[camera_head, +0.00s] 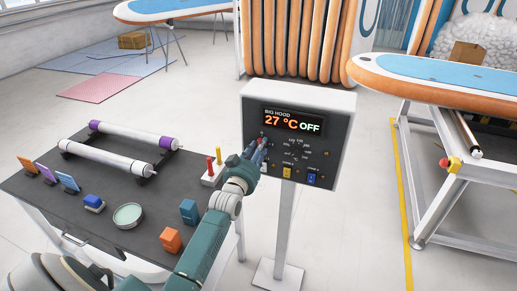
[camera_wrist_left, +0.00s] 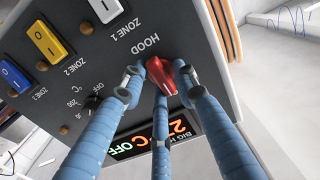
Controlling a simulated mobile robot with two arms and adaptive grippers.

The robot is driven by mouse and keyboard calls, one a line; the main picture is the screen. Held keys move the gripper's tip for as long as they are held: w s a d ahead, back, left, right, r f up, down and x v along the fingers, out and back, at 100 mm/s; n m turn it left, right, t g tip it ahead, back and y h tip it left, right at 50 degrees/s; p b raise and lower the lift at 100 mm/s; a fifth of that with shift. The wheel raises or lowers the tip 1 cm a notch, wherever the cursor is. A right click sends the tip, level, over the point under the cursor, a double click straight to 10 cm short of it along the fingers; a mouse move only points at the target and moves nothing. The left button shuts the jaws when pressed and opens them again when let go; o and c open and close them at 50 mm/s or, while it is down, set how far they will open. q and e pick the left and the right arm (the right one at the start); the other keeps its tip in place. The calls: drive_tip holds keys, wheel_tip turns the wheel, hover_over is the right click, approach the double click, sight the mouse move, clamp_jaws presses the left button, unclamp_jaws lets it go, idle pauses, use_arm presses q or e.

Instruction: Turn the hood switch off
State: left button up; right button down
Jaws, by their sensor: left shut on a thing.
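The control panel (camera_head: 318,148) stands on a white post, its display (camera_head: 292,122) reading "BIG HOOD 27 °C OFF". The red hood switch (camera_wrist_left: 161,76) sits beside the label "HOOD" in the left wrist view. In the head view it is mostly hidden by my left gripper (camera_head: 261,149). In the left wrist view the blue fingers of my left gripper (camera_wrist_left: 158,80) are closed around the red switch, their tips close to the panel face. My right gripper is not in view.
Switches for zone 1 (camera_wrist_left: 105,10), zone 2 (camera_wrist_left: 47,41) and zone 3 (camera_wrist_left: 14,77) sit near the hood switch. A dark table (camera_head: 85,215) with rollers and small items is at left. An orange-edged board (camera_head: 420,92) rests on a frame at right.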

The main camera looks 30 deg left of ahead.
use_arm(q)
drive_tip(key=o, duration=0.9)
drive_tip(key=shift+d+f, duration=0.35)
drive_tip(key=shift+f, duration=0.15)
drive_tip(key=shift+o, duration=0.2)
drive_tip(key=v, duration=1.2)
drive_tip(key=shift+r, duration=0.25)
